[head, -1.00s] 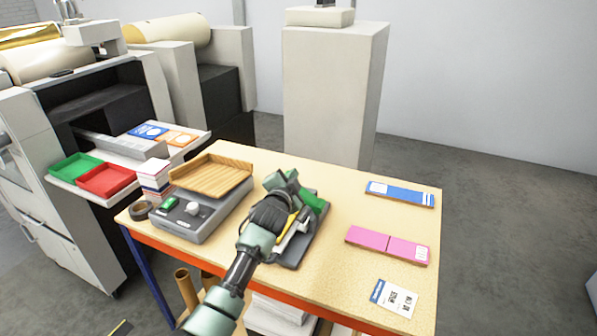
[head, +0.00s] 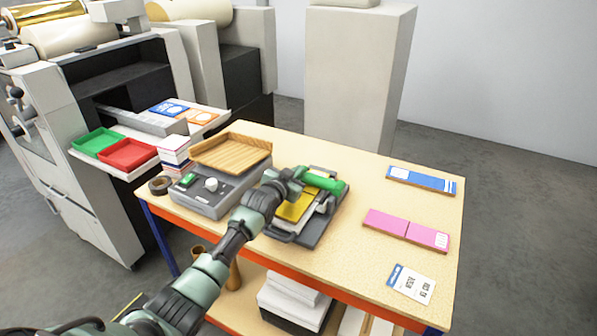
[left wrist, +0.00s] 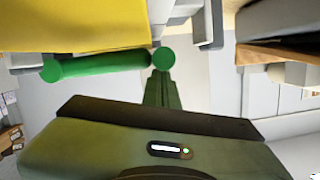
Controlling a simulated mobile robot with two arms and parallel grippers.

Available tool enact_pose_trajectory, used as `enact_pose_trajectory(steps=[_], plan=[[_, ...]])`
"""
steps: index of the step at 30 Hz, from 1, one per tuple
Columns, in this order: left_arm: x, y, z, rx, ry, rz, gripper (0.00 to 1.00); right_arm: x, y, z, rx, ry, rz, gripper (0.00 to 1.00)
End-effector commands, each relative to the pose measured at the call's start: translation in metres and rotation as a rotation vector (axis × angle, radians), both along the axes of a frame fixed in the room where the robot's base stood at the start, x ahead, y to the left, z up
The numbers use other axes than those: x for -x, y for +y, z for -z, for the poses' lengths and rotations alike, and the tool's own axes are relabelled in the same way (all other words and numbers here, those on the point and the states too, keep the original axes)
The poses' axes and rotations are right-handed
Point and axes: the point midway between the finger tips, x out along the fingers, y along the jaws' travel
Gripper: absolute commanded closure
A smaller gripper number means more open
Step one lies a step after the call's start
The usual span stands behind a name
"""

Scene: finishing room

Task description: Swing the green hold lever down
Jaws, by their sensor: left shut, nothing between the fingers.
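The green hold lever (head: 324,183) shows as a thick green bar on top of a small press-like device with a dark base (head: 316,233). A yellow plate (head: 294,208) lies under it. My left gripper (head: 299,173) is shut and empty, at the left end of the bar. In the left wrist view the green lever (left wrist: 110,66) runs across below the yellow plate (left wrist: 75,22). The shut fingertips (left wrist: 160,75) are close to its right end; I cannot tell whether they touch. My right gripper is out of view.
A grey control unit (head: 205,202) with a wooden tray (head: 232,153) stands left of the device. Bare tabletop lies between.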

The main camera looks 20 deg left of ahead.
Motion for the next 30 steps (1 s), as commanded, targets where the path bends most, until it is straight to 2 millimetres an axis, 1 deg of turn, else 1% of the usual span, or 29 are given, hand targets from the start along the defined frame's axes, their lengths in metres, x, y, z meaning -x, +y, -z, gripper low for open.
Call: enact_pose_trajectory(steps=[1, 6, 20, 23, 26, 29, 30], plan=[[0.0, 0.001, 0.004, -0.001, 0.005, -0.001, 1.0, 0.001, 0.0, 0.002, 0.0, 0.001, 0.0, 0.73], [0.001, 0.002, 0.007, -0.002, 0.008, -0.001, 1.0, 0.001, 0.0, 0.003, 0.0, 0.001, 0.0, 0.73], [0.002, 0.002, 0.01, -0.004, 0.017, -0.002, 1.0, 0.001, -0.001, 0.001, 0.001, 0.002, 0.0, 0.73], [0.001, 0.002, 0.001, -0.004, 0.016, -0.002, 1.0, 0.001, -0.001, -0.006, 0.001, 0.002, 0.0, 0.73], [-0.002, 0.001, -0.018, -0.004, 0.011, -0.002, 1.0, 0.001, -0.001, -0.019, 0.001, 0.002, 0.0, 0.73], [-0.006, 0.0, -0.044, -0.004, 0.003, -0.002, 1.0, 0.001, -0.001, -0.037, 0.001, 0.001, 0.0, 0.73], [-0.001, -0.001, -0.038, -0.005, 0.005, -0.001, 1.0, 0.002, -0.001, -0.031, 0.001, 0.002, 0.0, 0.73]])
